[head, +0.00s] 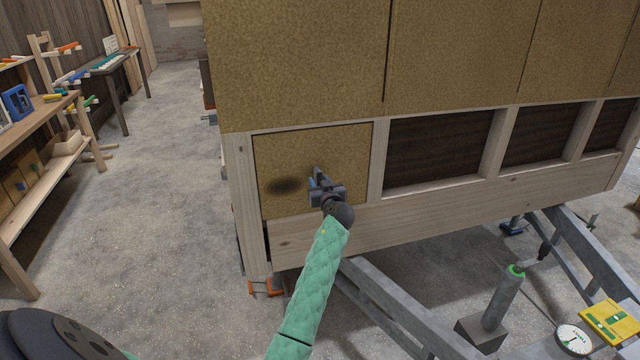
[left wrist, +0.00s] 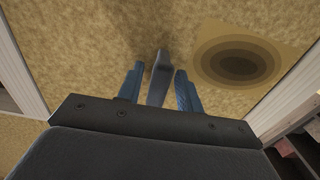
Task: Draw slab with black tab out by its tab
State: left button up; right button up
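The tan, cork-like slab (head: 290,155) fills the left bay of the pale timber frame and also fills most of the left wrist view (left wrist: 80,60). Its dark grey tab (left wrist: 160,72) sticks out from its face; it shows in part in the head view (head: 317,173). My left gripper (left wrist: 158,88) is at the slab, with one blue finger on each side of the tab. A gap shows at the left finger; the right finger looks very close to the tab. The gripper (head: 325,188) hides the tab's lower part in the head view. My right gripper is in neither view.
A dark ringed oval patch (head: 284,186) lies on the slab left of the tab. Dark open bays (head: 437,148) continue to the right. Large tan panels (head: 455,55) rise above. Grey trailer beams (head: 385,305) run below. A workbench (head: 40,150) stands at left, with clear floor between.

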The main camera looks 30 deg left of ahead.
pick_arm(q)
grip_shut()
jog(key=shift+r+b, duration=0.15)
jog(key=shift+b, duration=0.3)
dwell(0.8)
jog(key=shift+s+d, duration=0.1)
jog(key=shift+d, duration=0.1)
jog(key=b+v, duration=0.2)
jog(key=v, duration=0.5)
dwell(1.6)
jog(key=shift+s+d, duration=0.1)
jog(key=shift+s, duration=0.05)
jog(key=shift+b+v, duration=0.7)
jog(key=shift+v, duration=2.2)
